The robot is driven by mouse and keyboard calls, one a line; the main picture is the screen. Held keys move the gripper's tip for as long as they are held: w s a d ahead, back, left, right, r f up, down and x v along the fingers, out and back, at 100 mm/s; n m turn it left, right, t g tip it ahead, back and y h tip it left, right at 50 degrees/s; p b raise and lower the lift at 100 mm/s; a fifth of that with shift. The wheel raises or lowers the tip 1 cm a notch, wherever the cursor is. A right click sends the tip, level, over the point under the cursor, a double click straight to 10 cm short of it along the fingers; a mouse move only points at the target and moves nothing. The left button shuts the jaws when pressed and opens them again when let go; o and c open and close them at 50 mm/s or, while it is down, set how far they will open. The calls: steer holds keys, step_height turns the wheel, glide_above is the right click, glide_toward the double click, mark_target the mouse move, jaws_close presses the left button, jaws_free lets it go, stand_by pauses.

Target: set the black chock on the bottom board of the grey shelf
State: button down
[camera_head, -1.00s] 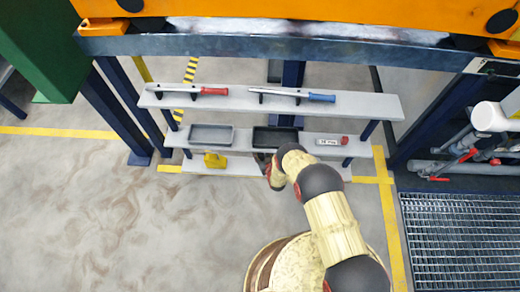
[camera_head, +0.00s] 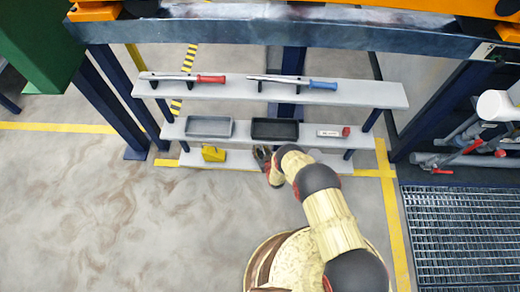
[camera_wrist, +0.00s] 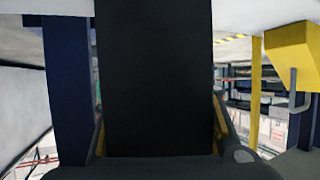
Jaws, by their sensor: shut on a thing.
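The grey shelf (camera_head: 385,94) has three boards. Its bottom board (camera_head: 238,160) lies low near the floor, and my gripper (camera_head: 264,157) reaches in over its middle, under the middle board. My gripper is shut on the black chock (camera_wrist: 155,70), which fills the centre of the wrist view between the fingers. In the head view the chock is mostly hidden by my wrist and the middle board. Whether it touches the bottom board cannot be told.
A yellow chock (camera_head: 213,153) stands on the bottom board left of my gripper; it also shows in the wrist view (camera_wrist: 292,55). A grey tray (camera_head: 209,127), a black tray (camera_head: 275,130) and a small labelled item (camera_head: 329,133) are on the middle board. Two torque wrenches lie on top.

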steer(key=shift+w+f, duration=0.1)
steer(key=shift+f, duration=0.2)
stand_by(0.4)
steer(key=c, duration=1)
jaws_free()
steer(key=shift+o, duration=0.6)
steer(key=shift+o, duration=0.4)
steer(key=shift+f, duration=0.1)
steer(key=shift+s, duration=0.25)
steer(key=v, duration=1.1)
steer(key=shift+s, duration=0.25)
steer(key=shift+d, duration=0.15)
